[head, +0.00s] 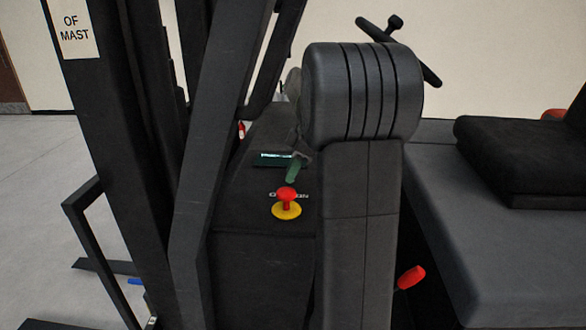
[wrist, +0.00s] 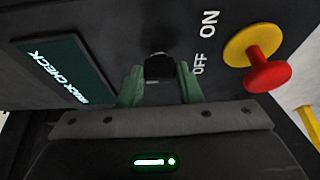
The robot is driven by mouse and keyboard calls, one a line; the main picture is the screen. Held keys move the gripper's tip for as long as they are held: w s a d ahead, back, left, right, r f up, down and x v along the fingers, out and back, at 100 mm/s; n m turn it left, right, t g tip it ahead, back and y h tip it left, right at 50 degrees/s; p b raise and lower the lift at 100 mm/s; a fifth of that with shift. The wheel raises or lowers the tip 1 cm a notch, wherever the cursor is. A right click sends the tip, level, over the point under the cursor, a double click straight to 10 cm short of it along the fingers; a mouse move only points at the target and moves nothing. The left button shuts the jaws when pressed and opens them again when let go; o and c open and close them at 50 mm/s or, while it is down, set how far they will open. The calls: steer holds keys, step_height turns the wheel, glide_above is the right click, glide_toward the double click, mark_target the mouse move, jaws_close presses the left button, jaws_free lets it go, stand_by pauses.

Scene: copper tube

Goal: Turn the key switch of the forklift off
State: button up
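The black key switch (wrist: 159,67) sits on the dark dash panel in the wrist view, with white ON and OFF lettering to its right. My gripper (wrist: 160,78) has two green fingers, one on each side of the switch. The fingers stand apart, and I see no clear contact with the switch. In the head view my gripper (head: 294,168) shows as a small green shape at the dash, just above the red knob. The key switch is hidden there, and the armrest-like column covers most of my arm.
A red emergency knob (wrist: 267,75) on a yellow base (wrist: 239,42) is close to the right of the switch. A lit display (wrist: 62,70) is on the left. In the head view, a padded grey column (head: 358,220) and dark mast bars (head: 215,150) flank the dash.

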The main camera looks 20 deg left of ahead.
steer(key=o, duration=0.4)
steer(key=shift+r, duration=0.1)
steer(key=b+v, duration=0.1)
steer(key=v, duration=1.2)
steer(key=shift+r, duration=0.3)
steer(key=shift+f, duration=0.1)
steer(key=p+x, duration=0.1)
steer(key=x, duration=1.2)
steer(key=shift+s+f, duration=0.1)
steer(key=shift+f, duration=0.3)
steer(key=shift+r+m+t, duration=0.1)
steer(key=shift+m+t, duration=0.2)
steer(key=shift+m, duration=0.4)
